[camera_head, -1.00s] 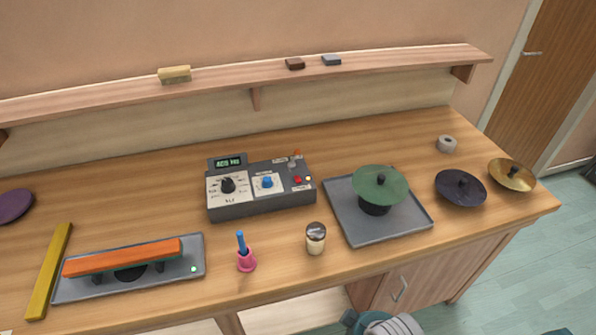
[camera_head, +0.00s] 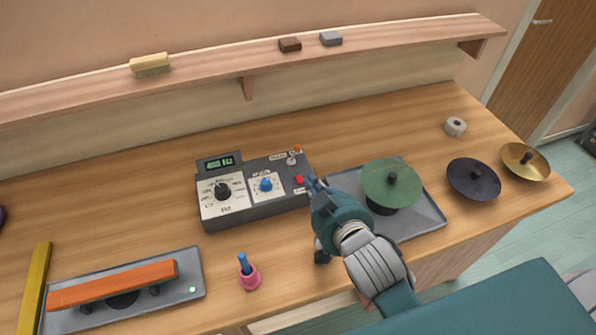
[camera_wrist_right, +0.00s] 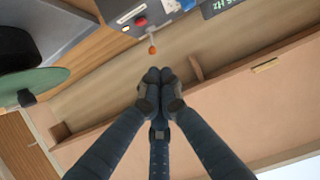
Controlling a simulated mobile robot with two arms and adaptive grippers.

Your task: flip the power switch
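The grey control box (camera_head: 258,205) stands on the bench with a lit green display (camera_head: 219,163), a black dial and a blue knob. At its right end are a small lever with an orange tip (camera_head: 297,148) and a red button (camera_head: 299,181). The labels are too small to read. My right gripper (camera_head: 314,184) is at the box's right end, in front of the red button. In the right wrist view its fingertips (camera_wrist_right: 159,75) are together and empty, close to the orange tip (camera_wrist_right: 152,49); contact does not show. My left gripper is not in view.
A green cymbal (camera_head: 391,184) stands on a grey tray (camera_head: 432,222) right of my right gripper. A jar (camera_head: 321,253) is mostly hidden behind it. A pink holder with a blue stick (camera_head: 249,277) stands at the front. A shelf runs along the wall.

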